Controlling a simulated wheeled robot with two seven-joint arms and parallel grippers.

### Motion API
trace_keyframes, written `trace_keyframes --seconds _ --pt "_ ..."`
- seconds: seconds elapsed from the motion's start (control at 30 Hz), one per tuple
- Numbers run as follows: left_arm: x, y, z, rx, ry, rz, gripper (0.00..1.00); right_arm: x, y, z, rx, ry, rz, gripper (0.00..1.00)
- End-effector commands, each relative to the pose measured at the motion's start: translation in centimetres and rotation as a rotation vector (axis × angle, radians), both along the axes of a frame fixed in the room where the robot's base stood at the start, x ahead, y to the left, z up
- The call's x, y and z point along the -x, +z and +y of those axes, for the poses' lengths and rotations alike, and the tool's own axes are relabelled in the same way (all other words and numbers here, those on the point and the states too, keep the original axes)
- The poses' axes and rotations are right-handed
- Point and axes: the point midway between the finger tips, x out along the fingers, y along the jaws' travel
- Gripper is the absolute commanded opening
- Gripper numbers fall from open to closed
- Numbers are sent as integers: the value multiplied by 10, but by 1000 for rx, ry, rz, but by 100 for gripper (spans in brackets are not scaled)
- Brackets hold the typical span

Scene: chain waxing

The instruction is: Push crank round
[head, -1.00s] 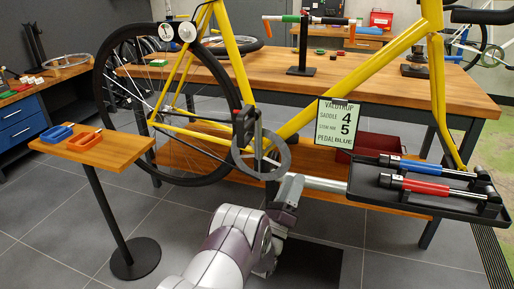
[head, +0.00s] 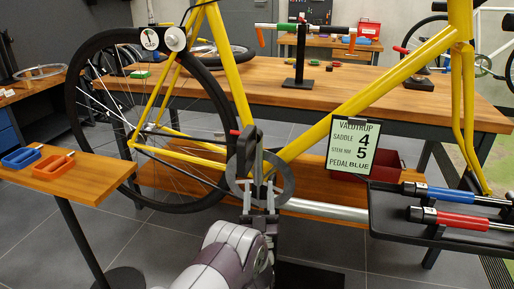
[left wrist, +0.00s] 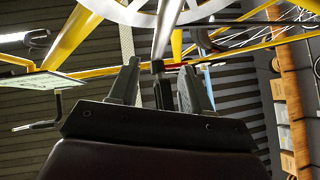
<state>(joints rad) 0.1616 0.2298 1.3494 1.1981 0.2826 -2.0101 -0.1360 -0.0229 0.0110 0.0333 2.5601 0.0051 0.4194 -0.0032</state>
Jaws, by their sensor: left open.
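The yellow bike frame (head: 335,118) stands across the head view, with a grey chainring (head: 285,178) low in the middle. A dark upright crank part (head: 244,152) with a red tip stands in front of the chainring. My left gripper (head: 259,198) points up at the chainring's lower edge, its two fingers apart. In the left wrist view, a grey crank arm (left wrist: 168,32) comes down from the chainring (left wrist: 165,12). A dark cylindrical end (left wrist: 158,68) shows between the open fingers of my left gripper (left wrist: 160,85); contact cannot be told. My right gripper is out of view.
A black tray (head: 400,236) with blue and red torque tools is at the right. A small wooden stand (head: 95,178) with blue and orange trays is at the left. A wooden workbench (head: 420,105) is behind the bike. A sign (head: 352,147) hangs by the frame.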

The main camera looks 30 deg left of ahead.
Motion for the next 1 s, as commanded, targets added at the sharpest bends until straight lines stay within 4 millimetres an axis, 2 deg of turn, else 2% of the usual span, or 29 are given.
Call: trace_keyframes --seconds 0.03,0.2,0.4,0.63,0.93,0.97,1.0 --pt "-6 11 4 0 2 1 48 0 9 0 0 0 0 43" --pt "-29 41 18 -1 2 3 48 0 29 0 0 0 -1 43" --pt "-49 62 29 -1 1 4 48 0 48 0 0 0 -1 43" --pt "-64 75 38 -2 1 1 48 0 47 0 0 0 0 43" --pt "-66 78 39 -2 1 1 48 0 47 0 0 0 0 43" --pt "-66 78 39 -2 1 1 45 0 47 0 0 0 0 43" --pt "-66 78 39 -2 1 1 32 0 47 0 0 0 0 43"
